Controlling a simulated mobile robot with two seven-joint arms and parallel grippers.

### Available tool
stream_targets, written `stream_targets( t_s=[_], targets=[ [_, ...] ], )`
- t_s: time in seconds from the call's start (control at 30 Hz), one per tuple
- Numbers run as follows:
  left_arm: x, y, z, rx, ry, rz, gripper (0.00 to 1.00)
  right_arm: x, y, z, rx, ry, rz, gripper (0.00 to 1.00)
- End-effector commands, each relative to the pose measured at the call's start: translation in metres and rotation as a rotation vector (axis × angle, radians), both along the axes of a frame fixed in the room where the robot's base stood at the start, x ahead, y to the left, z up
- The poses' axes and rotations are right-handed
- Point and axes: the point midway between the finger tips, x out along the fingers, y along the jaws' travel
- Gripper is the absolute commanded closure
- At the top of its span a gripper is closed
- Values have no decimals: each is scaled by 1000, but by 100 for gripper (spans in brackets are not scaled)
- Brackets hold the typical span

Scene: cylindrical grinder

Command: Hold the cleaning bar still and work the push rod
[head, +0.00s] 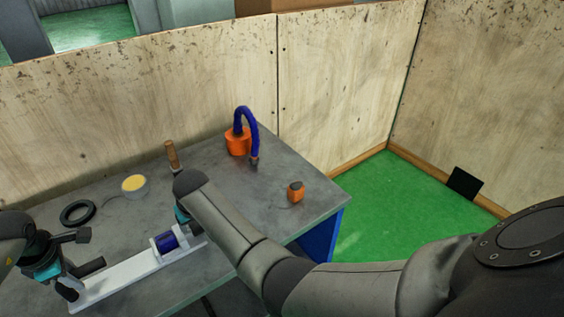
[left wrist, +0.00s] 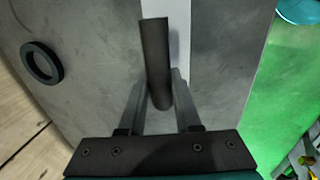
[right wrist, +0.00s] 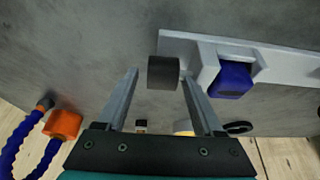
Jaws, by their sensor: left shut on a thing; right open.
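A long white fixture (head: 125,277) lies on the grey bench, with a blue cylinder (head: 168,242) in a white bracket near its right end. The blue cylinder also shows in the right wrist view (right wrist: 232,80). My left gripper (head: 72,288) is shut on a dark round bar (left wrist: 155,60), apparently the cleaning bar, at the fixture's left end. My right gripper (right wrist: 160,80) is open, its fingers on either side of a short dark piece (right wrist: 163,72), apparently the push rod's end, beside the bracket. I cannot tell whether they touch. My right arm hides this end in the head view.
A black ring (head: 77,213), a tub with yellow contents (head: 134,185) and a wooden-handled tool (head: 173,156) stand behind the fixture. An orange base with a blue hose (head: 238,143) and a small orange block (head: 296,192) are further right. Wooden panels border the bench's back.

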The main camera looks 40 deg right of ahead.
Motion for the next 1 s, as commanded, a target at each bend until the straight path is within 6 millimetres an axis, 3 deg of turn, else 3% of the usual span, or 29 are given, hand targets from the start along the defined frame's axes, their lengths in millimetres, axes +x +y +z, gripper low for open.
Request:
stream_targets(
  t_s=[0.37, 0.83, 1.0],
  targets=[
    [0, -2, 0, -5, -1, 0, 100, -16, -5, 40, -2, -3, -2, 28],
    [0, 2, 0, 3, 0, 4, 100, -47, -5, 114, -4, -5, -3, 28],
    [0, 3, 0, 4, 0, 4, 100, -48, -39, 94, -25, 6, -58, 28]
  ],
)
